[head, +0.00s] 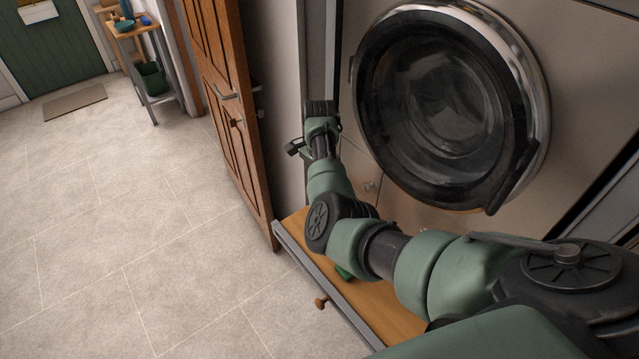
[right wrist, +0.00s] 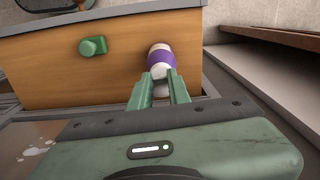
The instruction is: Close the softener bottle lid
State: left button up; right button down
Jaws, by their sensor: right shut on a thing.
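The softener bottle (right wrist: 161,56) is white with a purple band and shows in the right wrist view, near the right end of a wooden surface. My right gripper (right wrist: 162,80) is shut on the white end of this bottle nearest the camera. I cannot tell the lid apart from the bottle's body, nor whether it is open or closed. In the head view my right gripper (head: 321,110) is beside the washer door, and the bottle cannot be made out there. My left gripper is in neither view.
A wooden shelf (head: 296,222) with a metal edge lies below my right arm. A green object (right wrist: 93,45) sits on the wooden surface. The round washer door (head: 440,105) is to the right, a wooden door (head: 228,110) to the left. The tiled floor is open at left.

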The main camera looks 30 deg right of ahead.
jog(key=shift+s+a+f+h+p, duration=0.1)
jog(key=shift+a+h+p, duration=0.15)
jog(key=shift+h+p, duration=0.15)
jog(key=shift+s+a+f+t+h+b, duration=0.15)
jog(key=shift+a+f+h+b, duration=0.4)
jog(key=shift+h, duration=0.6)
jog(key=shift+w+a+f+t+h+b, duration=0.1)
jog(key=shift+a+f+t+h+b, duration=0.3)
jog(key=shift+h+b, duration=0.7)
jog(key=shift+s+a+f+g+h+b, duration=0.1)
jog(key=shift+a+f+h+b, duration=0.2)
jog(key=shift+f+h+b, duration=0.65)
jog(key=shift+r+h, duration=0.3)
jog(key=shift+r, duration=0.05)
jog(key=shift+p, duration=0.3)
jog(key=c, duration=1.3)
grip_release()
